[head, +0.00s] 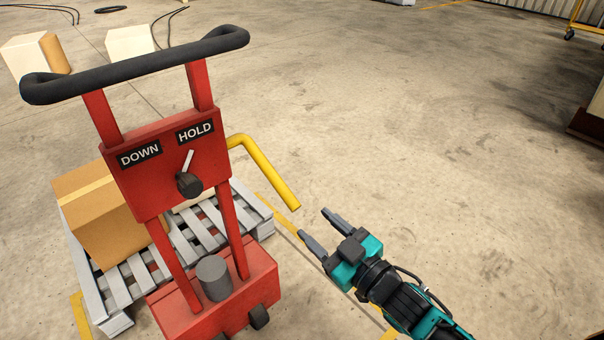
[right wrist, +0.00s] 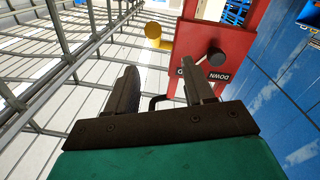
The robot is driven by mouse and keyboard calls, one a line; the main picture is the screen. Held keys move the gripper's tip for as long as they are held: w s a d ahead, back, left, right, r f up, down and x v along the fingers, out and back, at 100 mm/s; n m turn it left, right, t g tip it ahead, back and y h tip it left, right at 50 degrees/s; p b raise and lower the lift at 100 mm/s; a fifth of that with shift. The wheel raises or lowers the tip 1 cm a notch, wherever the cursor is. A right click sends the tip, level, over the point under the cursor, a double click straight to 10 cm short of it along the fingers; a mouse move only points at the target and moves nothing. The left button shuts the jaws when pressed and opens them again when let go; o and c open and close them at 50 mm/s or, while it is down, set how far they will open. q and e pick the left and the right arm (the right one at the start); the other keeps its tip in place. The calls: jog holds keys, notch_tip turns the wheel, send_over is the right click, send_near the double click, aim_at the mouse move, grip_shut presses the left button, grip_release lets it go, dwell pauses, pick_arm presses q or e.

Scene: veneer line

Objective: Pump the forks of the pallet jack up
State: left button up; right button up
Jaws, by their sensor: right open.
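The red pallet jack (head: 175,165) stands left of centre in the head view, with a black looped handle (head: 135,65) on top. Its panel bears DOWN and HOLD labels and a dark knob (head: 189,184) whose white pointer tilts up toward HOLD. A bent yellow lever (head: 268,172) sticks out from the panel's right side. My right gripper (head: 314,222) is open and empty, just below and right of the lever's free end, apparently apart from it. In the right wrist view the lever's yellow end (right wrist: 158,40) shows beyond the open fingers, beside the red panel (right wrist: 230,42). The forks are hidden.
A grey pallet (head: 190,235) with a cardboard box (head: 95,215) stands behind the jack. More boxes (head: 35,55) and cables lie at the back left. The concrete floor (head: 430,130) to the right is clear up to a dark-edged object at the far right.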

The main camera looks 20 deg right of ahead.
aim_at(292, 200)
jog(key=w+b, duration=0.1)
jog(key=w, duration=0.2)
jog(key=w+a+m, duration=0.1)
jog(key=w, duration=0.3)
jog(key=w+a+m+h+b, duration=0.1)
jog(key=w, duration=0.2)
jog(key=shift+w+a+f+b, duration=0.15)
jog(key=shift+w+f+b, duration=0.15)
jog(key=shift+w, duration=0.1)
jog(key=shift+w+a, duration=0.15)
jog(key=shift+w, duration=0.55)
pick_arm(q)
jog(key=shift+w+d+f, duration=0.15)
jog(key=shift+d+f, duration=0.1)
jog(key=shift+f, duration=0.35)
jog(key=shift+w+d+f, duration=0.15)
jog(key=shift+d+f, duration=0.05)
jog(key=shift+f, duration=0.35)
pick_arm(e)
grip_shut()
